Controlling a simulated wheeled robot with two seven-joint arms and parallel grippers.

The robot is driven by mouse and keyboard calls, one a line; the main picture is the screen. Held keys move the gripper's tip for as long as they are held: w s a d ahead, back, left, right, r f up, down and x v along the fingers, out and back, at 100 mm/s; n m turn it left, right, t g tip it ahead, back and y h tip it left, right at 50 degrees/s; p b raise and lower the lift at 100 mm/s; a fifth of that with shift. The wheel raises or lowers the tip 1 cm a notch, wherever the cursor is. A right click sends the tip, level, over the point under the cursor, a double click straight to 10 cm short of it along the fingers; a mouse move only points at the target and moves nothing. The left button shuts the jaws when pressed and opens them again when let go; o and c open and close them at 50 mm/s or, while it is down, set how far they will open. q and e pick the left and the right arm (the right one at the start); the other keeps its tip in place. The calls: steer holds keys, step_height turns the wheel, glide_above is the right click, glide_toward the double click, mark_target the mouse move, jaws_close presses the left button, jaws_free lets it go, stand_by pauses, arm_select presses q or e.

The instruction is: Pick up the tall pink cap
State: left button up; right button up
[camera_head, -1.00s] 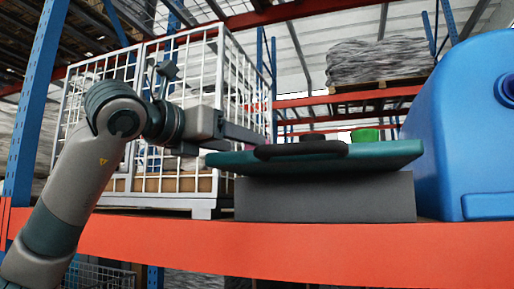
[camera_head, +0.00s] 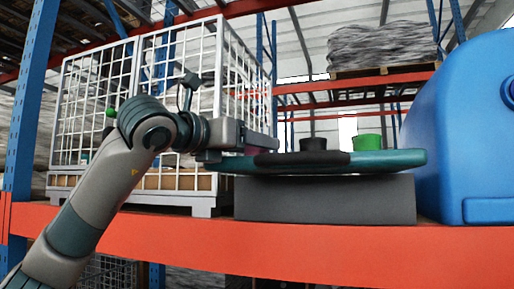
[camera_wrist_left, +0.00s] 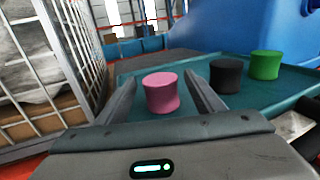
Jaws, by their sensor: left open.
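The pink cap (camera_wrist_left: 161,93) stands upright on a teal tray (camera_wrist_left: 130,66) in the left wrist view. My left gripper (camera_wrist_left: 160,78) is open, with one finger on each side of the cap. Small gaps show between the fingers and the cap. In the head view my left gripper (camera_head: 262,145) is at the tray's left end and mostly hides the pink cap. A black cap (camera_wrist_left: 226,76) and a green cap (camera_wrist_left: 265,65) stand to the right on the tray. My right gripper is in neither view.
The tray rests on a grey block (camera_head: 325,200) on an orange shelf beam (camera_head: 330,238). A white wire cage (camera_head: 140,75) stands close on the left. A large blue tank (camera_head: 465,130) stands on the right. Space above the tray is open.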

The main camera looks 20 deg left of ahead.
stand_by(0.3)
arm_select(q)
steer(key=c, duration=1.1)
steer(key=shift+c, duration=0.2)
steer(key=shift+r, duration=0.1)
steer(key=shift+r+b, duration=0.55)
steer(key=shift+r, duration=0.15)
steer(key=r, duration=0.1)
steer(key=r+b, duration=0.1)
steer(key=d+r, duration=0.1)
steer(key=shift+s+b, duration=0.3)
steer(key=shift+b, duration=0.1)
steer(key=s+d+r+b, duration=0.3)
steer(key=d+r, duration=0.3)
steer(key=d, duration=0.4)
steer(key=shift+s+r, duration=0.25)
steer(key=shift+s, duration=0.15)
steer(key=shift+a, duration=0.1)
